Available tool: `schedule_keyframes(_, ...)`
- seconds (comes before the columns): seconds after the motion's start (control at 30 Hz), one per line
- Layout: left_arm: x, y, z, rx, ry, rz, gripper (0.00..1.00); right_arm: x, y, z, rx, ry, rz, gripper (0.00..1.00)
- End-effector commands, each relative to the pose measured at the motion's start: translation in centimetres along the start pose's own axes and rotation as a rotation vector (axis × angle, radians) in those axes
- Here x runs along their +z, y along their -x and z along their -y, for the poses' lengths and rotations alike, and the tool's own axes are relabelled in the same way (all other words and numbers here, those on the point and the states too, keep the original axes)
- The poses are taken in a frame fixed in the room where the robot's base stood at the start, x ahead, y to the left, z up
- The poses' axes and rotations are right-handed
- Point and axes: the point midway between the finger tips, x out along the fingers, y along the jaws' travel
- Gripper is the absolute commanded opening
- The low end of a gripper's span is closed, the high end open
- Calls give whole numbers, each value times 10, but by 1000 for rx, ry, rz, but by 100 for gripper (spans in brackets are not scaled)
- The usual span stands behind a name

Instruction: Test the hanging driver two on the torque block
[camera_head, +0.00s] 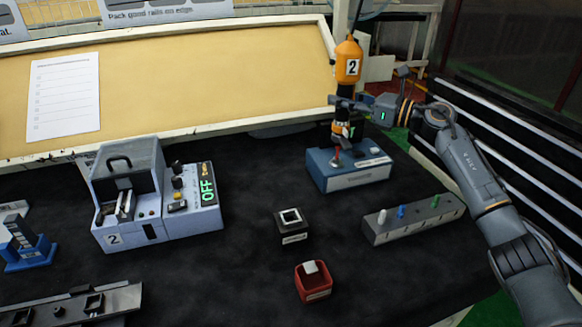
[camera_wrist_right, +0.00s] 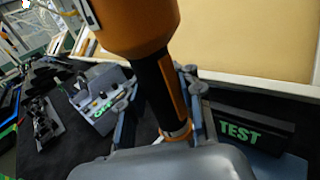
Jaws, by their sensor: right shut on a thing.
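Driver two (camera_head: 348,62) is orange and black with a "2" label and stands upright at the back right of the table. My right gripper (camera_head: 346,102) is shut around its black body, which also shows in the wrist view (camera_wrist_right: 160,90). The torque block (camera_head: 350,182) is a blue box right below the driver. The driver's lower end is over its top; I cannot tell whether they touch. In the wrist view a dark panel with green "TEST" letters (camera_wrist_right: 240,131) shows beside the gripper. My left gripper is not in view.
A grey machine marked 2 (camera_head: 125,205), its display reading OFF, stands left. A black block (camera_head: 292,236), a red bin (camera_head: 313,290) and a grey rack with coloured pegs (camera_head: 415,222) stand nearer. A tan board (camera_head: 200,90) borders the back. Dark table between is clear.

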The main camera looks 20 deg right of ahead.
Motion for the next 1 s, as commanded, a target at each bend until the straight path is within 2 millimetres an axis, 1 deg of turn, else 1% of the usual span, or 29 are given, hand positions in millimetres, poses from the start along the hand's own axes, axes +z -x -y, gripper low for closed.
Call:
schedule_keyframes(0.03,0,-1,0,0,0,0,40,-10,-1,-1,4,-7,-17,0)
schedule_keyframes(0.53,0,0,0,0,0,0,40,-8,-1,-1,4,-7,-17,0)
schedule_keyframes(0.67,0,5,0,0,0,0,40,-1,-1,-1,4,-7,-17,0)
schedule_keyframes(1.0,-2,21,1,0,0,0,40,30,0,0,2,-3,-8,0)
